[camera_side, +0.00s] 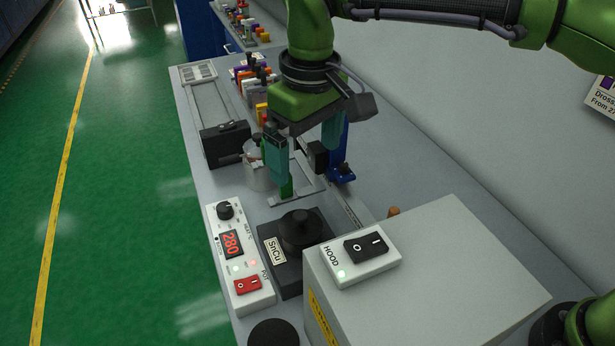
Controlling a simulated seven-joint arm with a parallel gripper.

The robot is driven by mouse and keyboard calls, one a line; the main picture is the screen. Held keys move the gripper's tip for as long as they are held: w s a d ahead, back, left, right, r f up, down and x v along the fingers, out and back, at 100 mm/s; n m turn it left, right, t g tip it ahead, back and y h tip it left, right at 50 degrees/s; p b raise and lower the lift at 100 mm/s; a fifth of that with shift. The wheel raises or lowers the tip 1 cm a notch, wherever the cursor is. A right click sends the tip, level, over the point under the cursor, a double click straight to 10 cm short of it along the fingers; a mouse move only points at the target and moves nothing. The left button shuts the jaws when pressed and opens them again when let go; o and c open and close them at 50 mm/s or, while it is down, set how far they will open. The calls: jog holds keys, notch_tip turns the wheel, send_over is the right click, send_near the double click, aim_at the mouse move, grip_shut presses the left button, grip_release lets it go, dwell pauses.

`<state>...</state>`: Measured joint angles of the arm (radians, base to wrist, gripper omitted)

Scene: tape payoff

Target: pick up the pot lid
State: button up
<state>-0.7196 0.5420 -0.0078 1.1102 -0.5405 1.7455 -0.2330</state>
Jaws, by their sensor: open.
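The pot lid (303,228), dark and round with a raised knob, sits on the black square solder pot (268,248) labelled SnCu. My gripper (314,182) is open, with one teal-green finger and one blue finger apart. It is behind and above the lid in the picture, and nothing shows between its fingers. The exact height gap to the lid cannot be told from this one view.
A white control box (238,262) reading 280 stands left of the pot. A large grey box (440,280) with a HOOD switch (362,257) stands close on its right. A metal cup (256,172) and several small bottles stand behind. A black disc (273,333) lies in front.

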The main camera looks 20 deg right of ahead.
notch_tip(320, 180, up, 2)
jog(key=a, duration=0.1)
send_over(300, 215)
jog(key=f, duration=1)
jog(key=shift+d+f, duration=0.2)
jog(key=shift+f, duration=0.1)
jog(key=shift+a+f, duration=0.15)
jog(key=shift+f, duration=2.65)
